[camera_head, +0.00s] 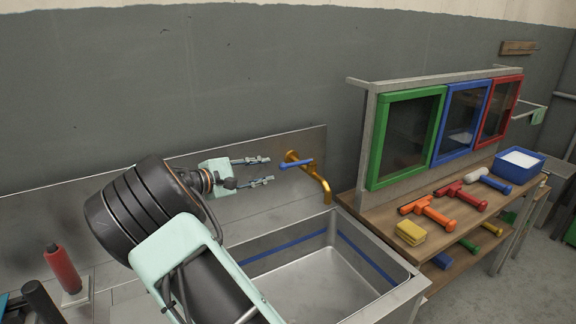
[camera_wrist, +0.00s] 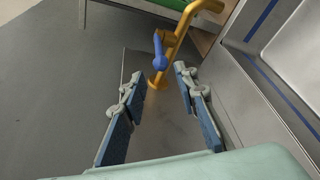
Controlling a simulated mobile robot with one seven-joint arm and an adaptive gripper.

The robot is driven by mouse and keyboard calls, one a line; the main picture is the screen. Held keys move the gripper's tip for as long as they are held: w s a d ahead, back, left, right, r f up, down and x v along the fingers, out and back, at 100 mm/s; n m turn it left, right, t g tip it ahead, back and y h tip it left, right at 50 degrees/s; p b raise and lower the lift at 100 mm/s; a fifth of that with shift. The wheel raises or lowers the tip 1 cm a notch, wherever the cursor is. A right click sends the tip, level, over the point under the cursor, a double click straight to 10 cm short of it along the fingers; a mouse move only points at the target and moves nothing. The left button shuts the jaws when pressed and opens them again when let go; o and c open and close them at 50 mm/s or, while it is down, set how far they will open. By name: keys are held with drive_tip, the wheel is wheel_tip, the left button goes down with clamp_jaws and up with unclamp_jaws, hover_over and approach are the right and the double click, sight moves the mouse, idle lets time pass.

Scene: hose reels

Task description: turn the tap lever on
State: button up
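The brass tap (camera_head: 318,182) is fixed to the metal backsplash above the sink, its spout bending down to the right. Its blue lever (camera_head: 297,164) points to the left, toward my gripper (camera_head: 268,170). My gripper is open and empty, just left of the lever, with a small gap visible. In the wrist view the blue lever (camera_wrist: 158,50) lies ahead of my open fingers (camera_wrist: 156,88), roughly centred between them. The tap (camera_wrist: 180,38) shows behind the lever. I cannot tell the exact depth of the gap.
A red cylinder (camera_head: 62,268) stands at left.

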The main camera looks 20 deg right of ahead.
sight(281, 167)
drive_tip(key=p+x, duration=0.1)
drive_tip(key=x, duration=0.9)
drive_tip(key=shift+d+f, duration=0.1)
drive_tip(key=shift+d, duration=0.2)
clamp_jaws()
